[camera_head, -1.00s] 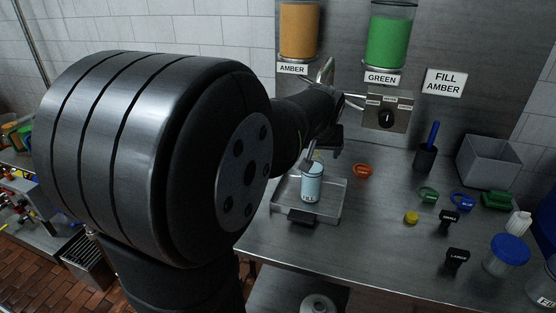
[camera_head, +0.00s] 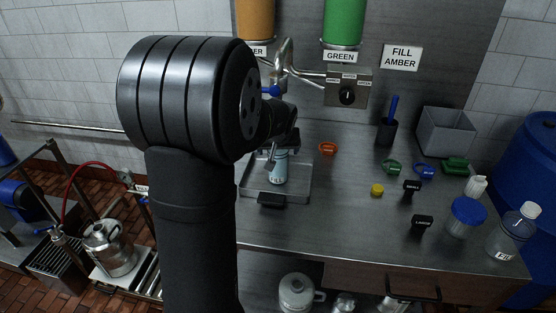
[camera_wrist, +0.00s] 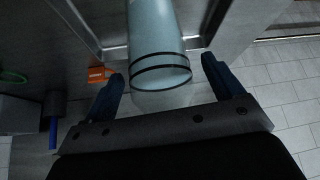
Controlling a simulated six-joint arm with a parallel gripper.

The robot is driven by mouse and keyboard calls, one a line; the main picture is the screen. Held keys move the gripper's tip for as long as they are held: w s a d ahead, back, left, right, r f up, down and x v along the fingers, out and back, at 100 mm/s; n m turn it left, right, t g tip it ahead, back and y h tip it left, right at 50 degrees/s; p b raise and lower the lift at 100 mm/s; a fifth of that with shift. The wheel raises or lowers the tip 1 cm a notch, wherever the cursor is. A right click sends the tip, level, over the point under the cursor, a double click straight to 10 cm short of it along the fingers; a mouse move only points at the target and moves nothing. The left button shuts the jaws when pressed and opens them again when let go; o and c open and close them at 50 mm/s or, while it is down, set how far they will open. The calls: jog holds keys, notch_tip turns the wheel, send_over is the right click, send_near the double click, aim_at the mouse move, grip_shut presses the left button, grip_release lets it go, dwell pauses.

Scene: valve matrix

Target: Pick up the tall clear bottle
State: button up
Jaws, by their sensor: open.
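A tall, clear, pale-blue-looking bottle (camera_head: 280,170) with a partly readable label stands upright in a shallow metal tray (camera_head: 296,197) on the steel counter. In the wrist view the bottle (camera_wrist: 158,40) reaches between my fingers, with dark rings around its near end. My gripper (camera_wrist: 162,72) is open, with one blue-dark finger on each side of the bottle and visible gaps. In the head view my gripper (camera_head: 270,157) is at the bottle's upper part, partly hidden by my own arm. Another clear bottle (camera_head: 508,238) with a white cap stands at the counter's right end.
A tap (camera_head: 285,62) and a selector box (camera_head: 347,90) are above and behind the tray. The counter's front middle is clear.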

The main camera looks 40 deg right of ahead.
jog(key=c, duration=1.3)
jog(key=shift+c, duration=0.9)
jog(key=shift+r, duration=0.15)
